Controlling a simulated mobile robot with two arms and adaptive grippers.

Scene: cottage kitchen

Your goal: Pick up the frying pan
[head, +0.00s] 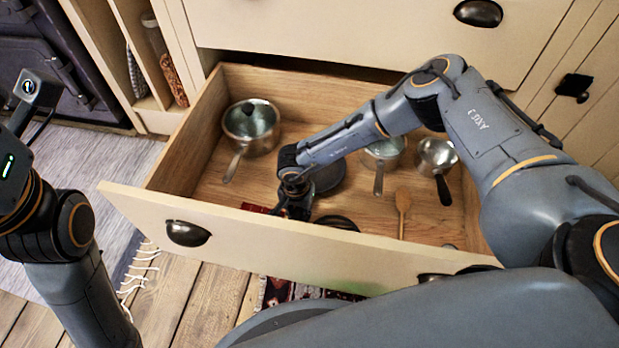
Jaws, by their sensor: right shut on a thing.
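The dark frying pan (330,180) is in the open wooden drawer, partly hidden behind my right forearm. Its round body shows just right of my right wrist; its handle is hidden by the gripper. My right gripper (296,208) reaches down into the drawer close behind the front panel. It is shut on the frying pan, though the fingertips and the grip itself are hard to make out. Only my left arm and wrist show at the left edge; the left fingers are out of the picture.
The open drawer (185,165) also holds a lidded pot (251,125), two small saucepans (384,150) (437,154), a wooden spoon (402,205) and another dark round item (337,222) near the front panel. A closed drawer (400,30) is above. A grey rug (90,180) lies left.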

